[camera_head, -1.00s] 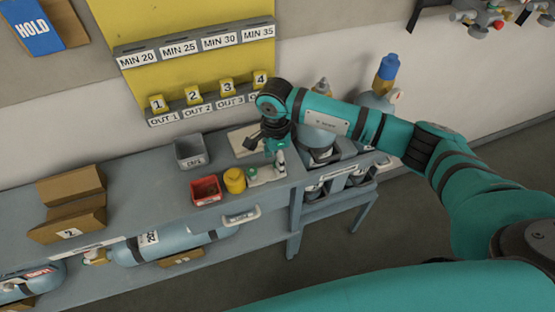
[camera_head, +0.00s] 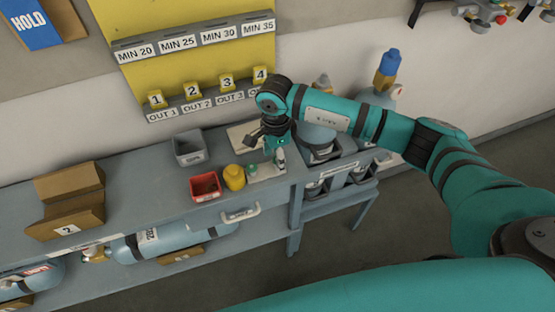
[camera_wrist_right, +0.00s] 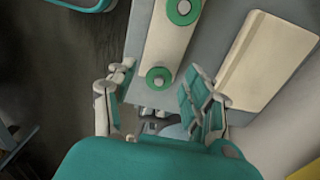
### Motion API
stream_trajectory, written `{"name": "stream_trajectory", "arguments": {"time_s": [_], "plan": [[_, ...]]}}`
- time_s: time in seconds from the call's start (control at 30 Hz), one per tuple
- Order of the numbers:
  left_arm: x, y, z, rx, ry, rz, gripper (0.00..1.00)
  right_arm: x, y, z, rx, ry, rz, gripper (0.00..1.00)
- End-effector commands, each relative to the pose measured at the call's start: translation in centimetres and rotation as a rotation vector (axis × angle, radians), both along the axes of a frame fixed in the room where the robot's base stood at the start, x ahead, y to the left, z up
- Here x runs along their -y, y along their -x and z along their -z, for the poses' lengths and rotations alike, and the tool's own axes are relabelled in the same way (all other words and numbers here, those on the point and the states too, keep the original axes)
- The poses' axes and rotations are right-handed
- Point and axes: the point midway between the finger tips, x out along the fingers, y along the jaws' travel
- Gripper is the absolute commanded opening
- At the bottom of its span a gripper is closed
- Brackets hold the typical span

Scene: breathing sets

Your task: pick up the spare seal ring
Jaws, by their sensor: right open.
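Two green ring-shaped things, each with a pale centre, sit on a cream strip (camera_wrist_right: 167,45) in the right wrist view. One ring (camera_wrist_right: 158,79) is near, between my fingertips in the picture; the other (camera_wrist_right: 183,12) is farther along. I cannot tell for sure which is the spare seal ring. In the head view a green piece (camera_head: 252,170) shows beside a yellow pot. My right gripper (camera_head: 272,150) points down over the bench's right end; its fingers stand apart with nothing between them in the wrist view (camera_wrist_right: 155,98). My left gripper is out of view.
The bench (camera_head: 140,184) carries a red bin (camera_head: 205,187), a yellow pot (camera_head: 234,177), a grey bin (camera_head: 189,148) and cardboard holders (camera_head: 70,205). A pale flat board (camera_wrist_right: 265,60) lies right of the strip. A yellow numbered panel (camera_head: 185,40) stands behind.

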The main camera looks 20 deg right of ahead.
Motion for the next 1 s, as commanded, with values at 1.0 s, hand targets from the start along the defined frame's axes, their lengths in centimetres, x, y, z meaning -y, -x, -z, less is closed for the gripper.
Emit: {"name": "stream_trajectory", "arguments": {"time_s": [1.0], "plan": [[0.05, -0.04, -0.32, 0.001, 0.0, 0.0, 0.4, -0.02, -0.01, -0.25, 0.0, 0.0, 0.0, 0.15]]}}
